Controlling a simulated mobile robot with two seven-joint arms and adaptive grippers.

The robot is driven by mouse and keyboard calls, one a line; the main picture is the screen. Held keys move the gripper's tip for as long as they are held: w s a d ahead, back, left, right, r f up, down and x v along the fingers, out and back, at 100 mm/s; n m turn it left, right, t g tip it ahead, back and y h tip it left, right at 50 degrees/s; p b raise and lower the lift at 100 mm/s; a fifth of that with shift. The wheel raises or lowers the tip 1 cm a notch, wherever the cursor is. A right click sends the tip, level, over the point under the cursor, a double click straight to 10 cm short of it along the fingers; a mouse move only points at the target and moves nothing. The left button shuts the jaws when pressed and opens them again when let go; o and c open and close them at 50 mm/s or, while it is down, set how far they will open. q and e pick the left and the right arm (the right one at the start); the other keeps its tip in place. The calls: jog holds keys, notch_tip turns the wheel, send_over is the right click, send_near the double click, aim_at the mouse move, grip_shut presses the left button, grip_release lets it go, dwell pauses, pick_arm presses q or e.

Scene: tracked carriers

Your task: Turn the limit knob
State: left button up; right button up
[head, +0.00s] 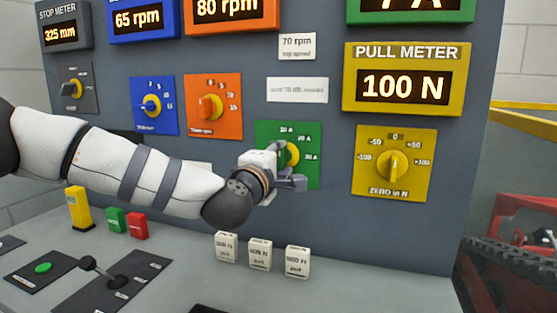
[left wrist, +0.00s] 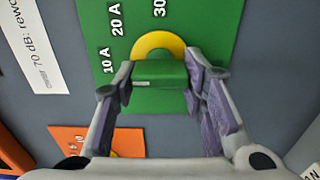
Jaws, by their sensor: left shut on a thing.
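The limit knob is a green bar on a yellow disc (head: 293,153), set in a green plate (head: 311,178) marked 10 A, 20 A and 30 A. My left gripper (head: 289,166) is at the knob and hides much of it in the head view. In the left wrist view the fingers (left wrist: 158,85) are shut on the green knob bar (left wrist: 158,74), one on each side. The yellow disc shows behind the bar. A green meter (head: 411,10) above is cut off by the picture's top edge. My right gripper is not in view.
A yellow zero knob (head: 393,166) is to the right, below the pull meter (head: 403,83). An orange knob (head: 210,107) and a blue knob (head: 151,106) are to the left. Several white blocks (head: 260,255) stand on the desk below, near a black lever (head: 89,264).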

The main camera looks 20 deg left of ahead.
pick_arm(q)
jog(key=o, duration=1.2)
jog(key=shift+c, duration=0.2)
jog(key=s, duration=1.2)
jog(key=shift+a, duration=0.2)
